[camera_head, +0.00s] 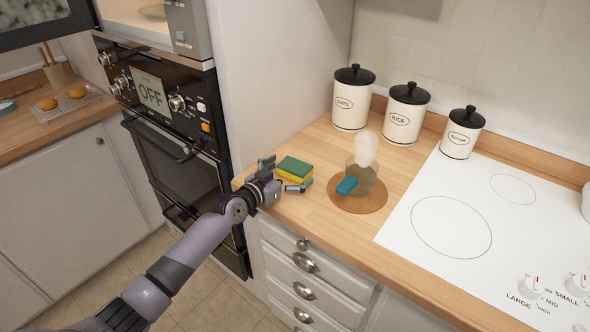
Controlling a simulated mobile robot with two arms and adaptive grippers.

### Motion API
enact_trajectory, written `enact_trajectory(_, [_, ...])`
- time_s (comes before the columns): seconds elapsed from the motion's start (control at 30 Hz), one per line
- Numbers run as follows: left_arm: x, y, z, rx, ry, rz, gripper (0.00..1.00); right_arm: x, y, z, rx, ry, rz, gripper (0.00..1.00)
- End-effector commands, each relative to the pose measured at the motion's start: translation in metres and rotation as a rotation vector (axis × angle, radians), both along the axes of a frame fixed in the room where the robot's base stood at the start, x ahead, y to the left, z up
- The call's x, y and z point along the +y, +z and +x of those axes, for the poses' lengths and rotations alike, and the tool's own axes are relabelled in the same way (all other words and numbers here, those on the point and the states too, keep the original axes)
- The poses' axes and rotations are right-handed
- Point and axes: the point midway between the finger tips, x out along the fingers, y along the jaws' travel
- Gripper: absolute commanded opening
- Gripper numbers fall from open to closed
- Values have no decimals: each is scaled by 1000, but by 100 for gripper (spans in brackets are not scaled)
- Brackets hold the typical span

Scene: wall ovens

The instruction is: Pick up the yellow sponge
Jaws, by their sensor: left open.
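The yellow sponge (294,175) with a green top lies on the wooden counter, near the oven cabinet's side panel. My left gripper (284,174) is open at the sponge's left side. One finger is toward the back left of the sponge and the other is in front of it, low over the counter. The sponge appears between or just beyond the fingertips; I cannot tell if they touch it. My right gripper is not in the view.
A pot (366,178) with something pale rising from it and a blue item (347,185) at its front stand on a round wooden board (357,207). Canisters (352,100) line the wall. A white cooktop (480,215) lies to the right. The wall oven (175,145) stands left.

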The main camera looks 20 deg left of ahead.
Motion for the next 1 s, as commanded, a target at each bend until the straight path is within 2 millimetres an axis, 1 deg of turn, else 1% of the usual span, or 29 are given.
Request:
enact_trajectory(0.2, [0, 0, 1, 0, 0, 1, 100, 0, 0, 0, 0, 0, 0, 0])
enact_trajectory(0.23, [0, 0, 1, 0, 0, 1, 99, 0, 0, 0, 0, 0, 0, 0])
enact_trajectory(0.87, [0, 0, 1, 0, 1, 1, 57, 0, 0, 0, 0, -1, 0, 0])
enact_trajectory(1.0, [0, 0, 1, 0, 1, 1, 57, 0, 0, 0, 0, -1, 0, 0])
